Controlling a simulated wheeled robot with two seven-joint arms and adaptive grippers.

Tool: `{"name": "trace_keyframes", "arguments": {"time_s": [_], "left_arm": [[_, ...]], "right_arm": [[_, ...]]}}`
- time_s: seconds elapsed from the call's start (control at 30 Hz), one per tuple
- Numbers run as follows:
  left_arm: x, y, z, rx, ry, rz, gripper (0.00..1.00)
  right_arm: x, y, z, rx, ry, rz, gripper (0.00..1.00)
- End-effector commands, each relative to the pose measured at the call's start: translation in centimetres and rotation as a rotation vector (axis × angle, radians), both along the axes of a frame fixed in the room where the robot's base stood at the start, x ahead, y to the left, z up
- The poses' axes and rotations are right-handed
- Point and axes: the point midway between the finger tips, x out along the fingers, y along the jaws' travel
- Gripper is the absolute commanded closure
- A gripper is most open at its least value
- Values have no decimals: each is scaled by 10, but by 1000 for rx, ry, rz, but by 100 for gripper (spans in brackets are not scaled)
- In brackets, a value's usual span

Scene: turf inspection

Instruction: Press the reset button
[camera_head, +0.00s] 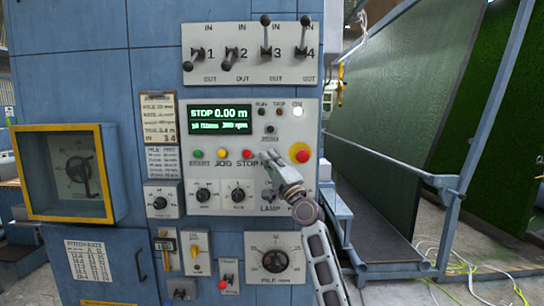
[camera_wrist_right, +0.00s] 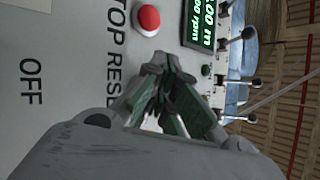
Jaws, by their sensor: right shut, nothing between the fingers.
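The control panel (camera_head: 212,178) has a row of buttons under a green display. A red stop button (camera_head: 247,153) sits in this row and also shows in the right wrist view (camera_wrist_right: 147,18). The lettering "RESE" (camera_wrist_right: 113,85) in the wrist view runs up to my fingers. The reset button itself is not visible; my fingers cover the area beside the lettering. My right gripper (camera_head: 269,160) is shut and empty, with its tips at the panel face just right of the stop button. I cannot tell whether they touch. My left gripper is not in view.
A red mushroom button on yellow (camera_head: 301,153) stands close right of my fingertips. A green button (camera_head: 197,154) and a yellow button (camera_head: 222,153) are to the left. Several levers (camera_head: 266,36) stick out above.

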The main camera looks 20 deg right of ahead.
Motion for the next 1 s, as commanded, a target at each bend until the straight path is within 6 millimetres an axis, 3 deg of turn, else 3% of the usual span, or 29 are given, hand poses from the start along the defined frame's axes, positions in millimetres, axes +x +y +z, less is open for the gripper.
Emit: {"name": "trace_keyframes", "arguments": {"time_s": [0.43,1.0], "left_arm": [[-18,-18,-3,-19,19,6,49],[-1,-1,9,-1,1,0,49]], "right_arm": [[2,-1,0,1,0,-1,100],[-12,3,0,0,1,-1,100]]}}
